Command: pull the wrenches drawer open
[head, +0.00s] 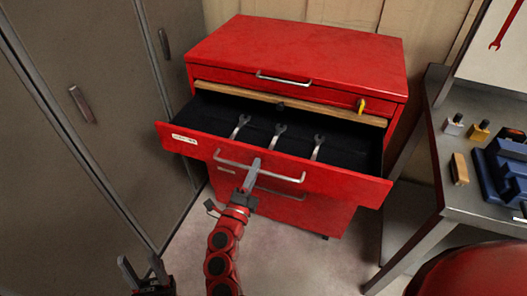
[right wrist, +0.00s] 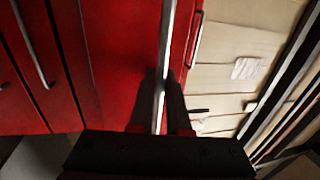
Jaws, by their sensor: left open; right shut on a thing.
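The red tool cabinet (head: 300,48) stands at the back middle. Its wrenches drawer (head: 345,181) is pulled well out, with a white label (head: 184,139) at its left front. Three wrenches lie on the dark liner: a left one (head: 239,126), a middle one (head: 278,133) and a right one (head: 317,147). My right gripper (head: 254,168) is shut on the drawer's bar handle (head: 286,177). The handle also runs between its fingers in the right wrist view (right wrist: 166,50). My left gripper (head: 140,262) is open and empty at the bottom left, apart from the cabinet.
A closed top drawer with a handle (head: 284,79) and a yellow-tagged key (head: 361,105) sits above. Another closed drawer with a handle (head: 280,193) is below. Grey lockers (head: 70,150) stand left. A metal workbench (head: 466,200) stands right, with a red rounded object (head: 470,272) in front.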

